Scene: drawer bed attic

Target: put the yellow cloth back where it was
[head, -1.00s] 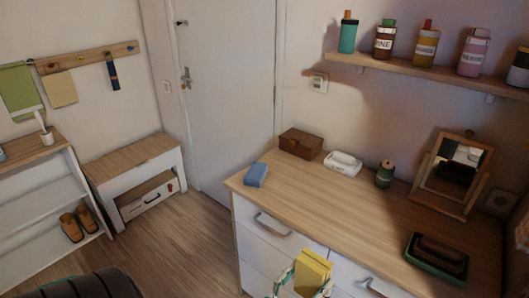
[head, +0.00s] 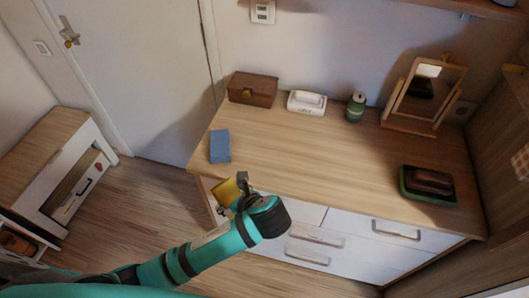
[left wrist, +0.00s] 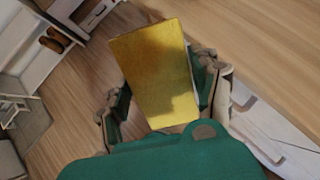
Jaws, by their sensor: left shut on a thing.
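The yellow cloth (head: 227,192) is a flat folded block, held at the front edge of the dresser near its left corner. My left gripper (head: 240,186) is shut on it; my arm hides part of the cloth in the head view. In the left wrist view the cloth (left wrist: 155,65) stands up between the two fingers of the left gripper (left wrist: 166,95), with floor and the dresser top behind it. My right gripper is in neither view.
The dresser top (head: 300,165) holds a blue folded block (head: 220,146), a brown box (head: 252,90), a white dish (head: 307,103), a green can (head: 356,106), a mirror (head: 421,97) and a dark green tray (head: 405,190). A low bench (head: 45,145) stands at left. The dresser's middle is clear.

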